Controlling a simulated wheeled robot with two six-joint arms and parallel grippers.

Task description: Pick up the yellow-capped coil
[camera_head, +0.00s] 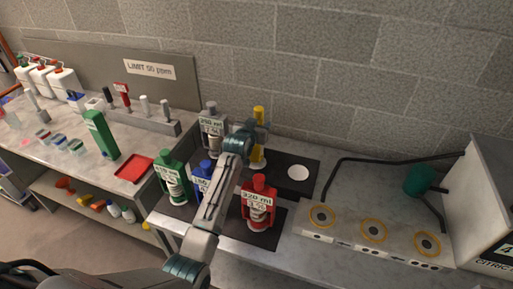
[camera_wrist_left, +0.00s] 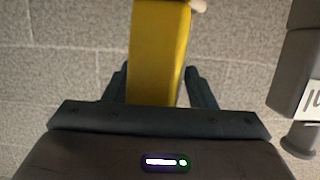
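A yellow thing (camera_head: 258,115) shows at the back of the dark mat in the head view, partly hidden by my left gripper. A yellow patch also shows below the gripper. My right gripper is not in view.
Close to my left arm stand grey (camera_head: 212,130), green (camera_head: 172,180), blue (camera_head: 202,178) and red (camera_head: 259,205) labelled bottles. A white disc (camera_head: 298,173) lies on the dark mat. A heater panel with orange rings (camera_head: 373,231) is at the right. The wall (camera_head: 340,70) is behind.

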